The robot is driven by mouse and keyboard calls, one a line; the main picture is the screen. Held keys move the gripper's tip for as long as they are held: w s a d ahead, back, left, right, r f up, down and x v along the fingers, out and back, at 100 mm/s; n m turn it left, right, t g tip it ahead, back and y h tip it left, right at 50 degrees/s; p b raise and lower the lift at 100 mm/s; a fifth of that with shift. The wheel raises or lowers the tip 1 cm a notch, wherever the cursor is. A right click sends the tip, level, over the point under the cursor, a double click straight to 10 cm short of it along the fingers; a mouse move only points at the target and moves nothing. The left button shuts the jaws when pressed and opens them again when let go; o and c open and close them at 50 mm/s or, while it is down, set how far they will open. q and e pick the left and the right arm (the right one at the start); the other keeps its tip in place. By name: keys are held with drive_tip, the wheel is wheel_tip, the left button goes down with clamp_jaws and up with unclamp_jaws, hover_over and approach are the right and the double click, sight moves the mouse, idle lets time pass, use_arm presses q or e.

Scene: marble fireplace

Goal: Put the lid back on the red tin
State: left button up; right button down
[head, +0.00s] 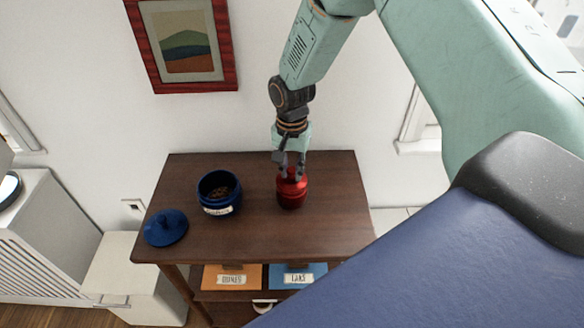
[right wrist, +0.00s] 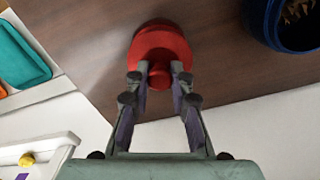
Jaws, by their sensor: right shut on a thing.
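The red tin (head: 291,200) stands upright on the right part of the dark wooden table. Its red lid (head: 291,178) is at the top of the tin, lined up with it; I cannot tell whether it is fully seated. My right gripper (head: 291,168) points down from above and is shut on the lid's knob. In the right wrist view the lid (right wrist: 160,45) shows as a red disc, with its knob between the fingertips (right wrist: 162,75); the lid hides most of the tin there. My left gripper is not in view.
An open blue pot (head: 219,192) with brown contents stands left of the tin. Its blue lid (head: 166,228) lies on the table (head: 250,235) at the front left. Orange (head: 232,277) and blue (head: 297,276) labelled boxes sit on the shelf below. A framed picture (head: 181,40) hangs behind.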

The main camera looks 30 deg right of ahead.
drive_tip(key=shift+p, duration=0.35)
idle(0.6)
drive_tip(key=c, duration=1.1)
unclamp_jaws()
drive_tip(key=o, duration=0.5)
drive_tip(key=shift+r, duration=0.1)
drive_tip(key=shift+r+p, duration=3.45)
drive_tip(key=shift+p, duration=0.1)
drive_tip(key=shift+s, duration=0.1)
